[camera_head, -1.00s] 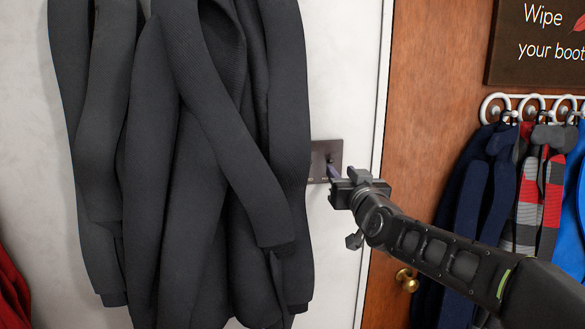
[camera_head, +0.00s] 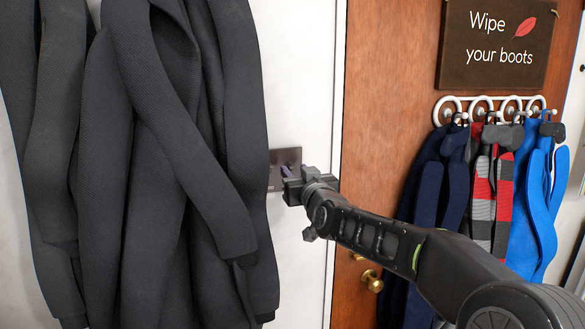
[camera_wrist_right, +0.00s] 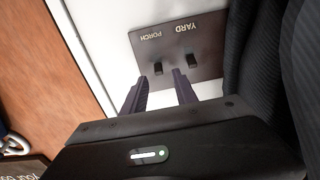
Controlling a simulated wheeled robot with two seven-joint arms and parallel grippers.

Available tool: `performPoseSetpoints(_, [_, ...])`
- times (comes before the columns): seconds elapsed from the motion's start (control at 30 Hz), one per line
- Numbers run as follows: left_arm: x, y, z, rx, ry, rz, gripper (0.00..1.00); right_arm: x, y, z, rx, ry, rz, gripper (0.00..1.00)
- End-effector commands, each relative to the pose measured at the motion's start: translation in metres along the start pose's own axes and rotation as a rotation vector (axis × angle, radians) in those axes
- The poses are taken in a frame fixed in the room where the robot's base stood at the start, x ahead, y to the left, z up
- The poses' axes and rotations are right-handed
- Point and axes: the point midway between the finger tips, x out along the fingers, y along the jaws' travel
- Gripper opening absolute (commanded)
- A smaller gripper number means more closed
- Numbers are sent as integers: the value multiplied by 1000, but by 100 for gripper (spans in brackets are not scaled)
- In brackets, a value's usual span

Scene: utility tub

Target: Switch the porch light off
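A dark switch plate (camera_head: 275,182) is on the white wall at the right edge of a hanging dark coat, partly hidden in the head view. The right wrist view shows the plate (camera_wrist_right: 211,64) tilted and upside down, with two small toggles. The porch toggle (camera_wrist_right: 158,68) is by the "PORCH" label and the yard toggle (camera_wrist_right: 190,60) is by the "YARD" label. My right gripper (camera_head: 286,172) is in front of the plate. Its fingers (camera_wrist_right: 161,77) are apart and empty, with their tips just short of the porch toggle in the picture; I cannot tell contact. My left gripper is not in view.
Dark wetsuit-like coats (camera_head: 150,160) hang close left of the plate. A wooden door (camera_head: 385,90) with a brass knob (camera_head: 372,280) is at right, with a sign (camera_head: 497,45) and several garments on hooks (camera_head: 490,105). Bare white wall (camera_head: 300,90) is above the plate.

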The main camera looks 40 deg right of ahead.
Motion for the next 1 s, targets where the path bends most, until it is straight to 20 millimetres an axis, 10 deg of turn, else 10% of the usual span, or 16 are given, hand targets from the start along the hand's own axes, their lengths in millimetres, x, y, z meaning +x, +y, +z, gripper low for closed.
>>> performPoseSetpoints(0.53, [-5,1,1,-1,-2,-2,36,30,0,0,-1,0,1,35])
performPoseSetpoints(1.0, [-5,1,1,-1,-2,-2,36,30,0,0,-1,0,1,0])
